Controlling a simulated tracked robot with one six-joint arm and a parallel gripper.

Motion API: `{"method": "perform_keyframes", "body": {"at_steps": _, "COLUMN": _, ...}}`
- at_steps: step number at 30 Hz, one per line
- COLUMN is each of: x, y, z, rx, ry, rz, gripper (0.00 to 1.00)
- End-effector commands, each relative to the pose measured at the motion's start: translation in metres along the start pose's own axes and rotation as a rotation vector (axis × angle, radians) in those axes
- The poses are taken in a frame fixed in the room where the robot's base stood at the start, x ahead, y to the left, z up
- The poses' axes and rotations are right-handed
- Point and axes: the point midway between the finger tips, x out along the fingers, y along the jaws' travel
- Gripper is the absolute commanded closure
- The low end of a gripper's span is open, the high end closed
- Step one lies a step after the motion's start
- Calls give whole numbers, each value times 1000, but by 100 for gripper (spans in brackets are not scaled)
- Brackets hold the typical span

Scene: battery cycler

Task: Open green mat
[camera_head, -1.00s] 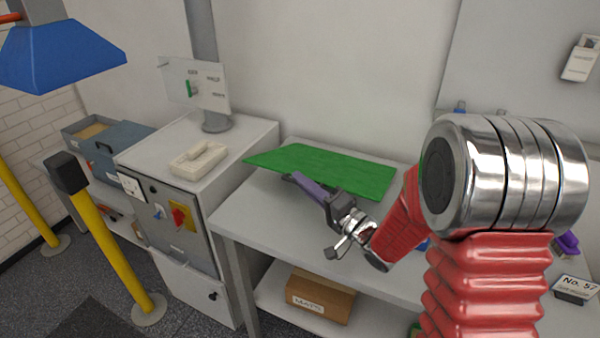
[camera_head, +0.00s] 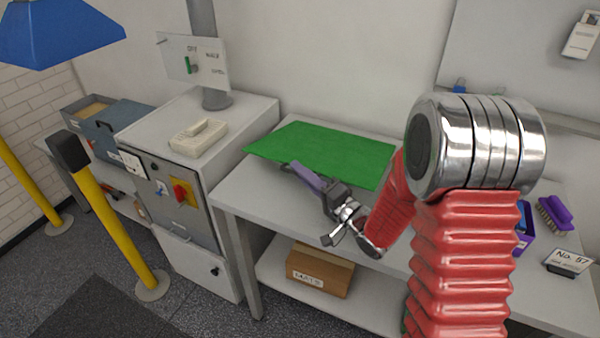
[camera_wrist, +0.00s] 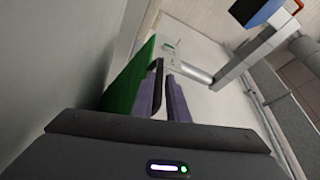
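The green mat (camera_head: 325,152) is spread out as a broad sheet over the grey bench top. Its left corner is toward the cabinet, and I cannot tell whether its front edge lies fully down. My gripper (camera_head: 293,170) is at the mat's front edge, near its left corner, with its tips at or just under that edge. In the wrist view, the purple fingers (camera_wrist: 165,92) stand apart with a narrow gap. The mat (camera_wrist: 125,85) shows there to the left of the fingers, not visibly between them. Whether the fingertips touch the mat is unclear.
A grey cabinet (camera_head: 180,215) with a red switch stands left of the bench. A labelled cardboard box (camera_head: 320,270) is on the lower shelf. A purple brush (camera_head: 554,212) and a No. 57 sign (camera_head: 568,262) are at the bench's right. A yellow post (camera_head: 118,230) stands front left.

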Motion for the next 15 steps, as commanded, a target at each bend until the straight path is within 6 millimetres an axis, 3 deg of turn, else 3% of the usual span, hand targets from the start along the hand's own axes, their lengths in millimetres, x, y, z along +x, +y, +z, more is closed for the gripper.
{"method": "perform_keyframes", "body": {"at_steps": 10, "x": -1, "y": -1, "z": -1, "rx": -2, "ry": 2, "rz": -2, "gripper": 83}}
{"method": "perform_keyframes", "body": {"at_steps": 15, "x": -13, "y": 0, "z": -2, "rx": -2, "ry": 3, "rz": 1, "gripper": 83}}
